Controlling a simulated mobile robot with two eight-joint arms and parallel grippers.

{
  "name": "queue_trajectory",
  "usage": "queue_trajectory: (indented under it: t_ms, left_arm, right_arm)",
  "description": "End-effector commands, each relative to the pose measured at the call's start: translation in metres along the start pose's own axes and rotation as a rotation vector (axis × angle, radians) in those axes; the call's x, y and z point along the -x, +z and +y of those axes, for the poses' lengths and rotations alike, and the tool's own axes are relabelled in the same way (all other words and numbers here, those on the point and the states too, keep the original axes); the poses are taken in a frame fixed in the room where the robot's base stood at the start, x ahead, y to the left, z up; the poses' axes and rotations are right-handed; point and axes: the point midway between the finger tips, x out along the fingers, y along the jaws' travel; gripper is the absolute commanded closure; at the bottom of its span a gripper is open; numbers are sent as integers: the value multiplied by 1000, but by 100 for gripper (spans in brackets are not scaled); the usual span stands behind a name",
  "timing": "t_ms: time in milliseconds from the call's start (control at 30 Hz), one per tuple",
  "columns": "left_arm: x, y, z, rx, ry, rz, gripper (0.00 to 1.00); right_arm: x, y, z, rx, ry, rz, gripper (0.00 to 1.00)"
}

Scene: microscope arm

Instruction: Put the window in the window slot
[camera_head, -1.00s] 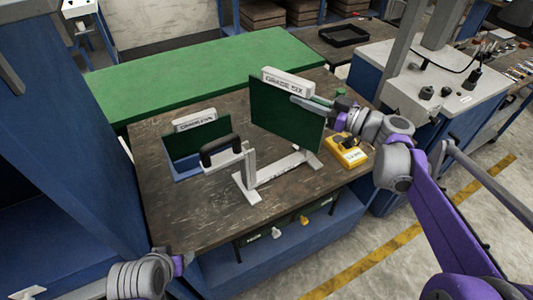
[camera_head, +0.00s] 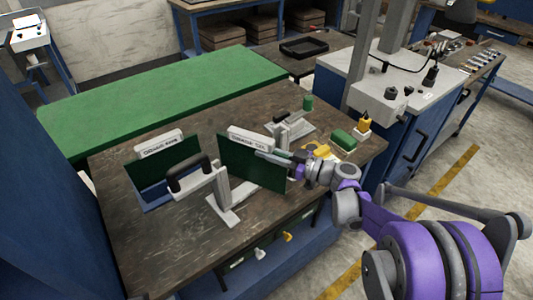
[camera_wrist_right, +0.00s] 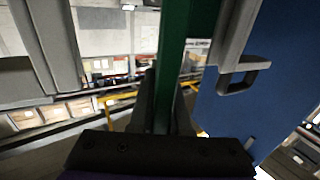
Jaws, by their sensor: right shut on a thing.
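A dark green panel (camera_head: 250,172) with a white label bar on top, which I take to be the window, is held upright above the wooden table. My right gripper (camera_head: 270,157) is shut on its right edge. In the right wrist view the panel (camera_wrist_right: 173,55) shows edge-on between the fingers. A similar dark panel (camera_head: 150,181) with a white label bar stands at the left beside a blue base. A white stand with a black handle (camera_head: 188,176) stands between them, partly behind or beside the held panel. I cannot tell which part is the window slot. My left gripper is out of view.
The wooden table (camera_head: 130,240) is clear at the front left. A white and green clamp (camera_head: 307,104), a green block (camera_head: 343,140) and a yellow item (camera_head: 316,150) are at the right. A green surface (camera_head: 160,95) lies behind. A white-topped cabinet (camera_head: 350,75) stands to the right.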

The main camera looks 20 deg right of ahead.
Motion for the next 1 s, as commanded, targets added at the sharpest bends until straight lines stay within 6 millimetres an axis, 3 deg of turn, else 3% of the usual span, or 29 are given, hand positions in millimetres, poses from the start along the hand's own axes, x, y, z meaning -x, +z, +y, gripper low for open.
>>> queue_trajectory:
  t_ms: [333,367,500,867,1000]
  left_arm:
    - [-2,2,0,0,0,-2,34]
    - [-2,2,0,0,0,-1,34]
    - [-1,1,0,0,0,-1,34]
    - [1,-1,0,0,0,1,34]
    - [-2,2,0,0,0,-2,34]
  right_arm:
    - [0,4,0,-1,0,1,100]
    - [0,3,0,0,0,0,80]
    - [0,3,0,0,0,0,55]
    - [1,-2,0,0,0,1,55]
    - [21,1,1,0,4,-1,55]
